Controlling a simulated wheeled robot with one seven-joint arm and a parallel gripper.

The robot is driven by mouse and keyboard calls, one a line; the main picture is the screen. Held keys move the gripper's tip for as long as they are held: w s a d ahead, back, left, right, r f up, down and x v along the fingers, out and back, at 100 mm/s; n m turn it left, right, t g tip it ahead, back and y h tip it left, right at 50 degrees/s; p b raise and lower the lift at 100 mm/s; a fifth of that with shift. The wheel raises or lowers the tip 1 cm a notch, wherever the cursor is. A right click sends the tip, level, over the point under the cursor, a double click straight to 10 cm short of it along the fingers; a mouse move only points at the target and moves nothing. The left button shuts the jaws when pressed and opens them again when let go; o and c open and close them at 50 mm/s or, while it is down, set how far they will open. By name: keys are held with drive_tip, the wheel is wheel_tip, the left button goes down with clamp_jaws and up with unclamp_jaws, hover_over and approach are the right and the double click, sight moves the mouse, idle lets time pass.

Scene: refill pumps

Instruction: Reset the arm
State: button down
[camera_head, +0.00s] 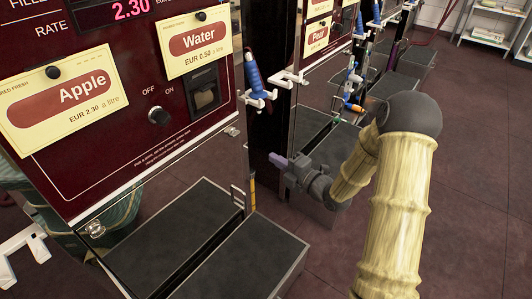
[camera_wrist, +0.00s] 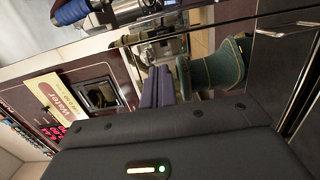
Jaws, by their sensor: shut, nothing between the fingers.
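My gripper (camera_head: 277,159) is at the middle of the head view, at the end of my bent arm. Its purple fingers point left toward the dark red pump with the Apple and Water labels, and they look closed together and empty. In the wrist view, the purple fingers (camera_wrist: 156,87) show beyond the dark gripper body, side by side. They are in front of the pump side; I cannot tell whether they touch it.
The pump front (camera_head: 150,135) has a knob (camera_head: 156,115) and Water label (camera_head: 199,42). A blue nozzle (camera_head: 254,77) hangs at its right side, close above my gripper. Dark trays (camera_head: 245,262) lie below. More pumps stand behind. Open floor (camera_head: 480,200) is at right.

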drive_tip(key=shift+s+d, duration=0.15)
drive_tip(key=shift+d, duration=0.05)
idle(0.4)
drive_tip(key=s+d+f+m+g+h, duration=0.1)
drive_tip(key=s+d+m+g+h, duration=0.75)
drive_tip(key=m, duration=0.75)
drive_tip(key=s+a+r+m+g+h, duration=0.1)
drive_tip(key=s+m+h, duration=0.1)
drive_tip(key=s+m, duration=0.45)
drive_tip(key=s+a+r+m+g+h, duration=0.15)
drive_tip(key=s+m, duration=0.25)
drive_tip(key=s, duration=0.5)
drive_tip(key=w+p+v, duration=0.3)
drive_tip(key=p+v, duration=1.4)
drive_tip(key=p, duration=0.1)
drive_tip(key=w+r+p+v, duration=0.1)
drive_tip(key=w+p+v, duration=0.3)
drive_tip(key=p+v, duration=1.3)
drive_tip(key=shift+w+d+r+p, duration=0.3)
drive_tip(key=shift+w+r+p, duration=0.15)
drive_tip(key=shift+p, duration=0.1)
